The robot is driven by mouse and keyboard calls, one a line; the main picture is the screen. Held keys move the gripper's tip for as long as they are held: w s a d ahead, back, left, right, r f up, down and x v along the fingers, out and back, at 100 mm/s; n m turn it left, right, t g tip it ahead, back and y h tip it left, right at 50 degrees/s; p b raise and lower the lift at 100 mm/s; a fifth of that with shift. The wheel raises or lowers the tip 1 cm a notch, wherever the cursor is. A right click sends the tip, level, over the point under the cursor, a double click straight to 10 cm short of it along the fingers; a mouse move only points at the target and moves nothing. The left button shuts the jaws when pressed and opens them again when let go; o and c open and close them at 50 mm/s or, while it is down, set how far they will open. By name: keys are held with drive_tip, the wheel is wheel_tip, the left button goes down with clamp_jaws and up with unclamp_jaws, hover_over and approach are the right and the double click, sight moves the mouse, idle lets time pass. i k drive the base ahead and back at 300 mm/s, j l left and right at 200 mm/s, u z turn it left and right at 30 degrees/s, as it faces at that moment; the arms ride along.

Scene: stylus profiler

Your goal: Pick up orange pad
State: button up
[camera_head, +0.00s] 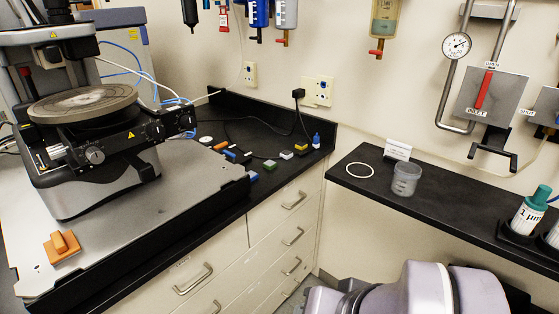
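An orange pad (61,248) with a raised grip block on top lies at the lower left. It rests flat near the front left corner of the grey base plate (150,212) of the profiler. Nothing covers the pad. A smaller orange piece (220,146) lies among small blocks on the black bench farther back. My gripper is not in the picture, so whether it holds anything does not show. Part of my arm (420,292) shows at the lower right, well apart from the pad.
The stylus profiler (85,110) stands behind the pad. Small coloured blocks (269,165) lie on the black bench. A clear cup (405,179), white ring (360,170) and green-capped bottle (531,210) stand on the right counter. Drawers (250,255) front the bench. The plate around the pad is clear.

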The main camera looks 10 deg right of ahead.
sight(61, 247)
drive_tip(key=u, duration=1.6)
